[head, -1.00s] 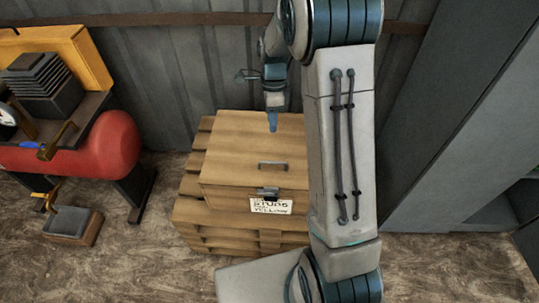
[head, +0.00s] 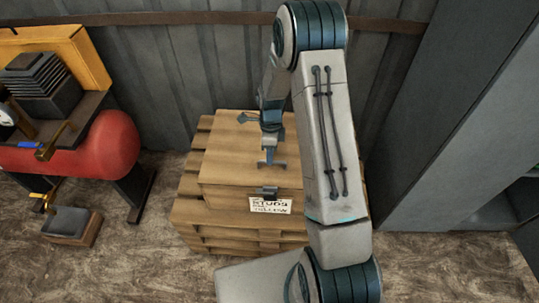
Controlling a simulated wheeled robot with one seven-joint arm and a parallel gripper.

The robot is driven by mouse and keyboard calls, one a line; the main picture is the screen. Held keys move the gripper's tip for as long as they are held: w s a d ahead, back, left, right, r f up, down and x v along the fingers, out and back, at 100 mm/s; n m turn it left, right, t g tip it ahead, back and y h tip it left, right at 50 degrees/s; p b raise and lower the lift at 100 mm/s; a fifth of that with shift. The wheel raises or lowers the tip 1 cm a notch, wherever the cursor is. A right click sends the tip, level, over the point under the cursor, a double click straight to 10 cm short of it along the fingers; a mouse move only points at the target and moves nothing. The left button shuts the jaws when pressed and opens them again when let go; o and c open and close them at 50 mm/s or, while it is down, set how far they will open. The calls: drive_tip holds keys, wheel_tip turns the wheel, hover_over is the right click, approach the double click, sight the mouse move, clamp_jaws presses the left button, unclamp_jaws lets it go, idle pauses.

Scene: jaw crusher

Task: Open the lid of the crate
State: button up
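The wooden crate (head: 230,165) stands on a pallet, with its lid lying flat and closed. A dark latch (head: 268,193) sits at the middle of the front edge, above a white label (head: 270,206) with black lettering. My gripper (head: 271,164) is over the front part of the lid, at the spot of the lid's metal handle, and hides most or all of that handle. I cannot tell whether the fingers touch the handle or how far apart they are. My arm covers the right side of the crate.
The pallet (head: 190,212) sticks out left of and below the crate. A red tank (head: 105,148) with machinery stands at the left, with a small box (head: 68,225) on the floor. A grey cabinet (head: 425,150) stands at the right. A corrugated wall is close behind.

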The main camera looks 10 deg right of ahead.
drive_tip(key=shift+s+f, duration=0.1)
drive_tip(key=shift+f, duration=0.4)
